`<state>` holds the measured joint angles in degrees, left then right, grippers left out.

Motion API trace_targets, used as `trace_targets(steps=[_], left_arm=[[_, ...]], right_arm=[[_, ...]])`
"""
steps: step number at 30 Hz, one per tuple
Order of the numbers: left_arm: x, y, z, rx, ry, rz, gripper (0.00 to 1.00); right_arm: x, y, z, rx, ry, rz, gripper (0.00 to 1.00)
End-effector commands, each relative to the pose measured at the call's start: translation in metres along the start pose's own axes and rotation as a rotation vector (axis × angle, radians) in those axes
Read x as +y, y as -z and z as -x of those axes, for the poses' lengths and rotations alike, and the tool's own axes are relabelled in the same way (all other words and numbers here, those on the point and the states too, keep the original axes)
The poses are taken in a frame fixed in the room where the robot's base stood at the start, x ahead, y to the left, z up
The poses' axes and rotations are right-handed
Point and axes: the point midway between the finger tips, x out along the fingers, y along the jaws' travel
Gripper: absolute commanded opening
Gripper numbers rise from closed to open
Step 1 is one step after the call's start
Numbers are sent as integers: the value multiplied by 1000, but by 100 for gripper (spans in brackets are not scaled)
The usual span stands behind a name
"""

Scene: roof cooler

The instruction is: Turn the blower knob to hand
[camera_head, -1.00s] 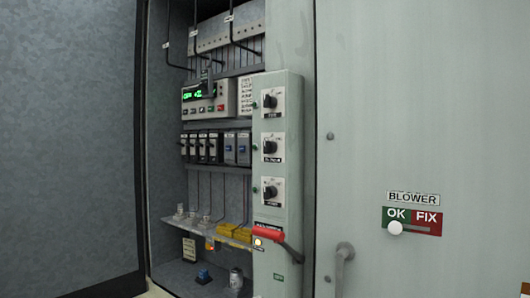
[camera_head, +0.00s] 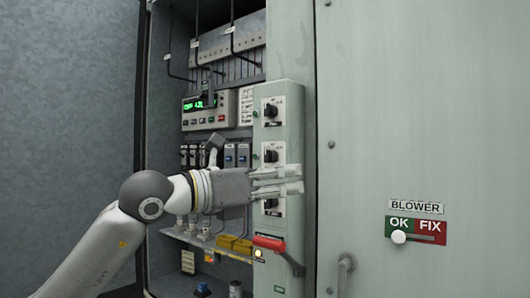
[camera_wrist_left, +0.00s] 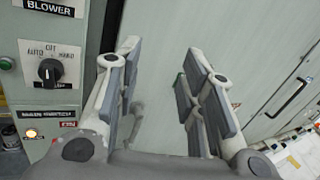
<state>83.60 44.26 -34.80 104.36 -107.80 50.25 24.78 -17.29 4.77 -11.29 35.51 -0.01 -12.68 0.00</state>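Three black rotary knobs stand in a column on the pale green panel (camera_head: 290,125): a top knob (camera_head: 271,110), a middle knob (camera_head: 270,155) and a lowest one mostly behind my left gripper (camera_head: 300,180). The left wrist view shows the lowest knob (camera_wrist_left: 48,71), on a white plate reading AUTO, OFF, HAND; its pointer looks roughly upright, toward OFF. A BLOWER label (camera_wrist_left: 48,8) sits above that plate; which knob it names, I cannot tell. My left gripper is open and empty in front of the panel, its fingers right of the lowest knob. My right gripper is not in view.
A grey door handle (camera_head: 345,268) and the open cabinet with breakers (camera_head: 229,154) are nearby.

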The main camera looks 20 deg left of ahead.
Motion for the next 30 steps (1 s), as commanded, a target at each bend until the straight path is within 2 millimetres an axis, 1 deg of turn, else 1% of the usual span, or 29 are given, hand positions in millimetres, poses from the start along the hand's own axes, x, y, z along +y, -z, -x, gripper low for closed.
trace_targets(steps=[1,4,6,8,11,14,24,30], left_arm=[[17,-19,12,7,-90,-49,36],[44,-44,33,22,-234,-102,36],[58,-55,45,28,-306,-121,36],[64,-62,52,30,-345,-129,36],[71,-68,54,32,-376,-133,36],[76,-69,45,34,-380,-133,36],[97,-70,-14,34,-375,-132,36],[106,-68,-37,33,-375,-133,36]], right_arm=[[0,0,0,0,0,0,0],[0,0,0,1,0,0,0],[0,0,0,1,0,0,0],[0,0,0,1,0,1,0],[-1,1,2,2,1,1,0],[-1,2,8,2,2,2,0],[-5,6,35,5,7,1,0],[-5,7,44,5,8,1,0]])
